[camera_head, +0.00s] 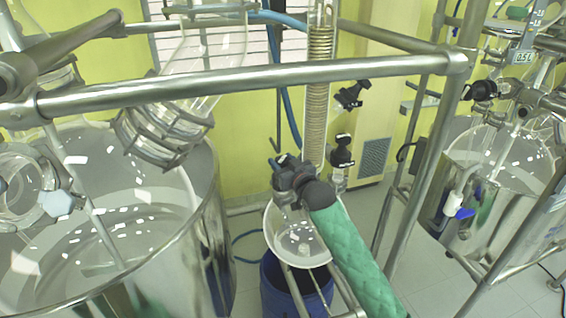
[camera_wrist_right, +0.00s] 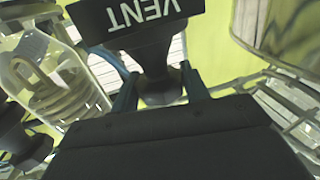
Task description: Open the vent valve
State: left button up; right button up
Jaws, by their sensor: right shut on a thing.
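The vent valve (camera_wrist_right: 132,22) has a black handle with white VENT lettering. In the right wrist view it is at the top centre, with its dark stem (camera_wrist_right: 162,88) between my two fingers. My right gripper (camera_wrist_right: 160,84) is shut on it. In the head view my right gripper (camera_head: 281,166) is at the centre, left of the coiled glass condenser and above a white-rimmed glass bowl. There the gripper and wrist hide most of the valve. How far the valve is turned is not clear. My left gripper is not in view.
The coiled condenser (camera_head: 320,85) stands close to the right, with black fittings (camera_head: 342,151) on its side. A steel rail (camera_head: 240,86) crosses in front. A large glass reactor (camera_head: 105,215) fills the left, and another (camera_head: 495,160) stands right. A blue drum (camera_head: 285,290) is below.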

jog(key=shift+w+d+r+n+g+y+b, duration=0.15)
jog(key=shift+n+g+y+b, duration=0.4)
jog(key=shift+n+y, duration=0.3)
jog(key=shift+n+g+y+b, duration=0.55)
jog(key=shift+g+y+b, duration=0.1)
jog(key=shift+g+y, duration=0.15)
jog(key=o, duration=0.8)
jog(key=shift+c, duration=0.2)
